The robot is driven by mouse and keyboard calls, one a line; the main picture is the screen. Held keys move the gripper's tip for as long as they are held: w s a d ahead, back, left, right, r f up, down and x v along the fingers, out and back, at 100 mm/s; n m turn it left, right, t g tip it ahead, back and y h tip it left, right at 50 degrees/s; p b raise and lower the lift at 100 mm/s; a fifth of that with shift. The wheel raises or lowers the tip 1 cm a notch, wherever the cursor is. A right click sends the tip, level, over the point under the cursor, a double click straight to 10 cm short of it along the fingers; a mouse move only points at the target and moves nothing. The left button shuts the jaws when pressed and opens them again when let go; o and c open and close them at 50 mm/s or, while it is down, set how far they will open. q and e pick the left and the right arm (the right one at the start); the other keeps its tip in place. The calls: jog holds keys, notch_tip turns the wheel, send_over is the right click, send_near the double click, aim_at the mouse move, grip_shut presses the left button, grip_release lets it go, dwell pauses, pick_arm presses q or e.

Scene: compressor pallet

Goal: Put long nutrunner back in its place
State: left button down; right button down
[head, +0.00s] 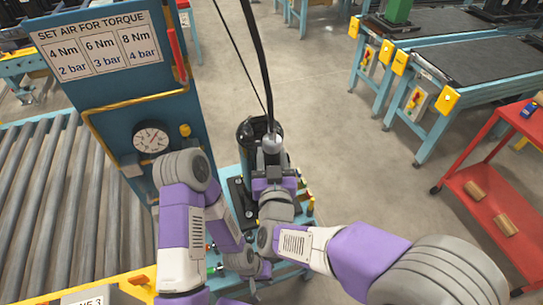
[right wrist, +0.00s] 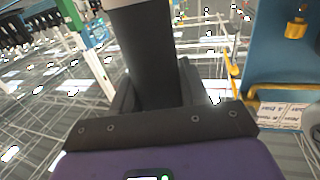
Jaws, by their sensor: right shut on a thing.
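The long nutrunner shows in the head view as a grey and dark upper end (head: 271,144) with a black hose rising from it. It is in front of or over a dark round holder (head: 246,133) on the blue stand; I cannot tell whether it is inside. My right gripper (head: 273,172) is shut on the nutrunner. In the right wrist view, the dark tool body (right wrist: 147,50) stands between the right gripper's fingers (right wrist: 150,98). My left gripper (head: 252,284) is low in the head view, near the stand's front; its fingers are mostly hidden.
A blue panel with a torque sign (head: 100,48) and a gauge (head: 151,137) stands left of the holder. A roller conveyor (head: 50,200) lies at the left. A red cart (head: 485,175) and blue benches are at the right. Open floor (head: 340,150) lies between.

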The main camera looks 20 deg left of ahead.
jog(key=shift+f+b, duration=0.35)
jog(key=shift+b, duration=0.1)
jog(key=c, duration=0.6)
grip_release()
jog(key=shift+o, duration=0.6)
jog(key=shift+s+f, duration=0.1)
jog(key=shift+f, duration=0.15)
jog(key=v, duration=0.7)
jog(key=shift+s+r, duration=0.2)
